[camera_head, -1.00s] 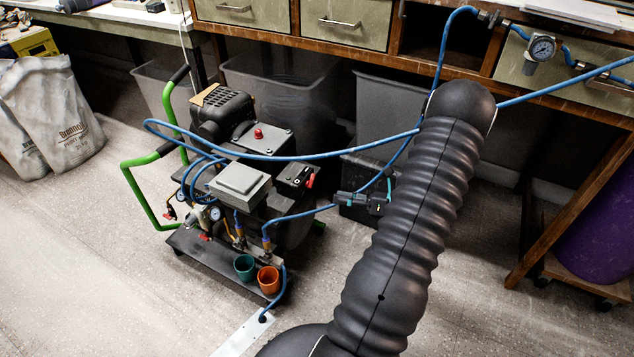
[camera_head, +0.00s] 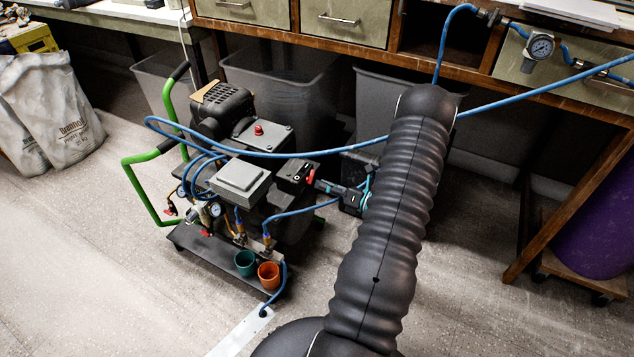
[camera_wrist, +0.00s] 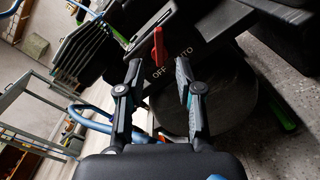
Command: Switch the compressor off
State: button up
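The compressor (camera_head: 262,135) stands on a cart with green handles. A red switch lever (camera_wrist: 158,45) sits on its dark switch box (camera_head: 293,172), above the white words OFF and AUTO in the wrist view. The lever also shows in the head view (camera_head: 310,177). I cannot tell for sure which word it points to. My gripper (camera_wrist: 160,66) is open, with the lever just ahead of and roughly between its fingertips. In the head view my gripper (camera_head: 322,185) is right beside the switch box. Nothing is held.
A blue hose (camera_head: 290,155) arches over the compressor and runs behind my arm. A teal cup (camera_head: 245,264) and an orange cup (camera_head: 268,276) stand on the cart's lower deck. Grey bins (camera_head: 285,95) stand under the wooden bench behind.

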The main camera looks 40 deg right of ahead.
aim_at(311, 177)
jog(key=x, duration=0.3)
grip_shut()
